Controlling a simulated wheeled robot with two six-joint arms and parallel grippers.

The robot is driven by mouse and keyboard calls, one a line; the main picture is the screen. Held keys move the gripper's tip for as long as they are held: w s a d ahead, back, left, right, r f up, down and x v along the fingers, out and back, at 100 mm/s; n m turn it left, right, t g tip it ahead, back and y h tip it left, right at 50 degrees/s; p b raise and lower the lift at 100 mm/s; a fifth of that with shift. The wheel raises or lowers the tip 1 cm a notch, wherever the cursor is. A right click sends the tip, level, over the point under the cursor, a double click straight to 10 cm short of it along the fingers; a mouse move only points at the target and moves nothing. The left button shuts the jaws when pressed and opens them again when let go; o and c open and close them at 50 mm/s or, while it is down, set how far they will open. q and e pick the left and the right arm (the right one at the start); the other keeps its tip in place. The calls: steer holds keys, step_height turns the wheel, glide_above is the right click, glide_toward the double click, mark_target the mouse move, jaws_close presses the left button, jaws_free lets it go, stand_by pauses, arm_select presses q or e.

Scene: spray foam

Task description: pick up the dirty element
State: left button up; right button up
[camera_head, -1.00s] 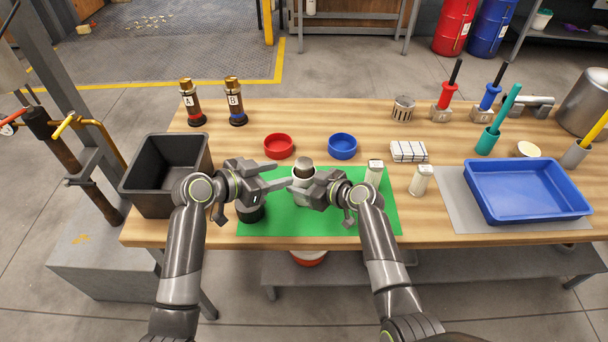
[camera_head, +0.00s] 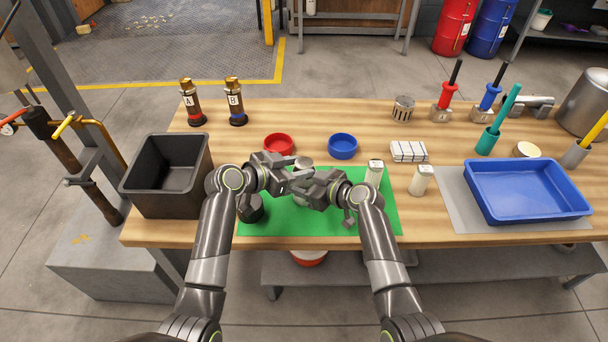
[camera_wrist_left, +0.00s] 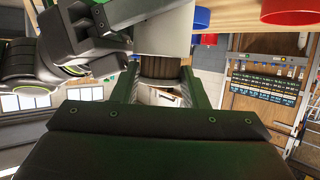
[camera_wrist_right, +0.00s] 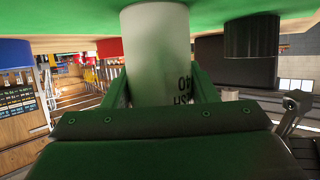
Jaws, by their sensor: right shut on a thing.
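A white canister (camera_wrist_right: 158,60) with dark lettering stands on the green mat (camera_head: 280,215). My right gripper (camera_wrist_right: 160,90) is shut on its side. In the left wrist view, a dark brown pleated element (camera_wrist_left: 160,68) sticks out of the white canister (camera_wrist_left: 164,25). My left gripper (camera_wrist_left: 160,88) has its fingers on either side of this element, and they look open around it. In the head view, the left gripper (camera_head: 308,178) covers much of the canister. The element's pale round top (camera_head: 303,163) shows just behind the fingers.
A black round part (camera_head: 252,211) sits on the mat beneath my left wrist. A black bin (camera_head: 143,188) stands to the left. Red (camera_head: 278,145) and blue (camera_head: 343,146) bowls lie behind the mat. A blue tray (camera_head: 525,190) is at the right. Two pale shakers (camera_head: 421,180) stand right of the canister.

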arm_select(q)
steer(key=c, duration=0.4)
arm_select(e)
steer(key=o, duration=1.3)
steer(key=shift+c, duration=0.2)
arm_select(q)
steer(key=shift+o, duration=0.2)
step_height(320, 180, up, 10)
arm_select(e)
steer(key=shift+d, duration=0.1)
